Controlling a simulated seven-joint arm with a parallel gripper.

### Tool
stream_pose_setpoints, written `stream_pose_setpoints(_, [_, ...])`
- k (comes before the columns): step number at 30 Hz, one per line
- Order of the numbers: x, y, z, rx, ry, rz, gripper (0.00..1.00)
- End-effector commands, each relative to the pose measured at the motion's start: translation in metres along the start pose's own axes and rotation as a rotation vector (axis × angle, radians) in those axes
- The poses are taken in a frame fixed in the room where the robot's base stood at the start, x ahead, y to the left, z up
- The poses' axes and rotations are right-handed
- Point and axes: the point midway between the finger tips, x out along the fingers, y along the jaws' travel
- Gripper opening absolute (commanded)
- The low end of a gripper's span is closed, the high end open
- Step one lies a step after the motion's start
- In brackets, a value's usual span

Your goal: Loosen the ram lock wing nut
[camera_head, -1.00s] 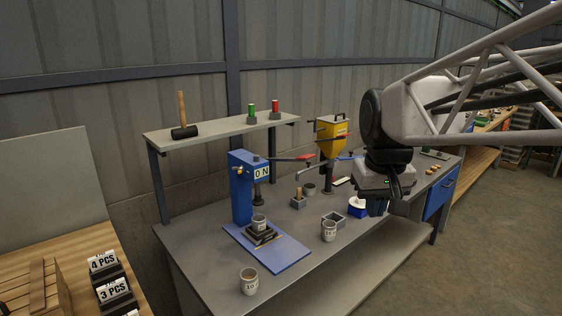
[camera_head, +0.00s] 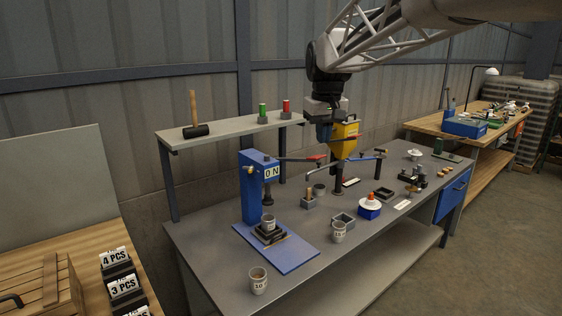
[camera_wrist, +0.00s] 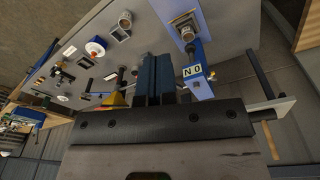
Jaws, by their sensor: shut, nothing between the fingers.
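The blue press (camera_head: 252,190) stands at the left of the grey bench with an "ON" label on its head. A small yellowish knob (camera_head: 249,170) shows on the side of that head; it may be the ram lock wing nut, but it is too small to tell its shape. The press, upside down, also shows in the wrist view (camera_wrist: 201,88). My gripper (camera_head: 325,138) is up in the air to the right of the press, in front of the yellow hopper. In the wrist view its two blue fingers (camera_wrist: 156,78) are together and hold nothing.
The yellow hopper (camera_head: 344,140) is close to my gripper. The press's red-tipped lever (camera_head: 300,159) reaches right. A shelf (camera_head: 225,134) with a mallet (camera_head: 195,120) and green and red pieces is above the press. Cups (camera_head: 258,281) and small trays (camera_head: 343,220) stand on the bench.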

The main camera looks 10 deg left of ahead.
Motion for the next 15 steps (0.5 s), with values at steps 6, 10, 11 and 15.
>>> stream_pose_setpoints(6, [0.002, -0.013, -0.056, -0.055, -0.015, -0.007, 0.00])
stream_pose_setpoints(10, [0.004, -0.022, -0.088, -0.086, -0.023, -0.010, 0.00])
stream_pose_setpoints(11, [0.005, -0.024, -0.095, -0.093, -0.025, -0.011, 0.00])
stream_pose_setpoints(15, [0.010, -0.036, -0.128, -0.128, -0.035, -0.015, 0.00])
